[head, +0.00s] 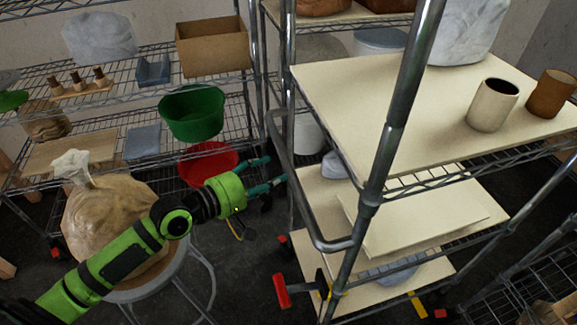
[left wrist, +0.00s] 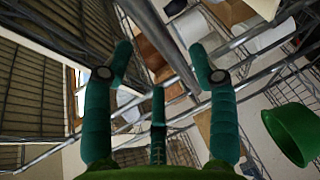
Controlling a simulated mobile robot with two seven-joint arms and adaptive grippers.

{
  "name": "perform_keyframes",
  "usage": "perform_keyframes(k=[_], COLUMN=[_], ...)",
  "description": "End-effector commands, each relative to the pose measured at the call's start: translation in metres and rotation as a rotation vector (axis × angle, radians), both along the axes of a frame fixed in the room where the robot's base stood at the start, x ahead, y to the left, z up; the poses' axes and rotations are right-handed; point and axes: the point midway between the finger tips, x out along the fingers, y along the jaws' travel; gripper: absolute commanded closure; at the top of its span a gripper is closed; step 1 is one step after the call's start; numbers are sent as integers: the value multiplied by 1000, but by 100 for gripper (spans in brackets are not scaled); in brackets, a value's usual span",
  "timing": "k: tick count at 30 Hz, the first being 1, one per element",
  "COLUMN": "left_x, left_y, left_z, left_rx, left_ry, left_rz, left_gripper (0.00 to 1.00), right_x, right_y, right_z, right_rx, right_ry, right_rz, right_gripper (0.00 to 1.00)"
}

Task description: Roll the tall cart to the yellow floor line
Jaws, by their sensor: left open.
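The tall cart (head: 395,110) stands at the right in the head view, with metal posts and cream shelves. Its bent grey tube handle (head: 304,215) is on its left side. My left gripper (head: 272,169), green with teal fingers, is open beside the handle. It does not grip the handle. In the left wrist view the open fingers (left wrist: 160,55) show with a metal bar crossing behind or between them; I cannot tell which. My right gripper is not in view.
The cart carries a white cup (head: 492,105), a brown cup (head: 551,93) and a grey-white lump (head: 464,30). A wire rack (head: 90,112) with a green bowl (head: 192,113) and a red bowl (head: 207,164) stands left. A stool (head: 150,288) bears a tied sack (head: 110,215).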

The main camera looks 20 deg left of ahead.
Motion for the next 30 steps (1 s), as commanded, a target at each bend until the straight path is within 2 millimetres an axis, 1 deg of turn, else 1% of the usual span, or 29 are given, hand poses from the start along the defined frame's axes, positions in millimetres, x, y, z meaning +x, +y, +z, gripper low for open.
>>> perform_keyframes(k=[1, 6, 8, 12, 18, 24, 26, 27, 28, 29, 30], left_x=[5, 26, 34, 47, 54, 54, 54, 54, 54, 54, 54], left_y=[-3, -16, -21, -30, -35, -35, -35, -35, -35, -35, -35], left_z=[1, -3, -5, -9, -12, -12, -12, -12, -12, -12, -12], left_rx=[-4, -1, 0, 1, 3, 4, 4, 4, 4, 4, 3], left_ry=[0, -1, -1, 1, 0, 0, 0, 0, 0, 0, 0], left_rz=[0, 2, 2, 2, 2, 2, 2, 2, 2, 2, 2], left_gripper=[41, 41, 41, 41, 41, 41, 65, 81, 93, 100, 100], right_x=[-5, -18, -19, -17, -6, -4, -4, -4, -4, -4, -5], right_y=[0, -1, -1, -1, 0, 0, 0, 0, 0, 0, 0], right_z=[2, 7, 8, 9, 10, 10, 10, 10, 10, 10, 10], right_rx=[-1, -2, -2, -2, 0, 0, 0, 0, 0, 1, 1], right_ry=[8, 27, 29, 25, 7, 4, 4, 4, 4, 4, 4], right_rz=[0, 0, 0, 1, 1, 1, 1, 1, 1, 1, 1], right_gripper=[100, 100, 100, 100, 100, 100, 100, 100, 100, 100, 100])
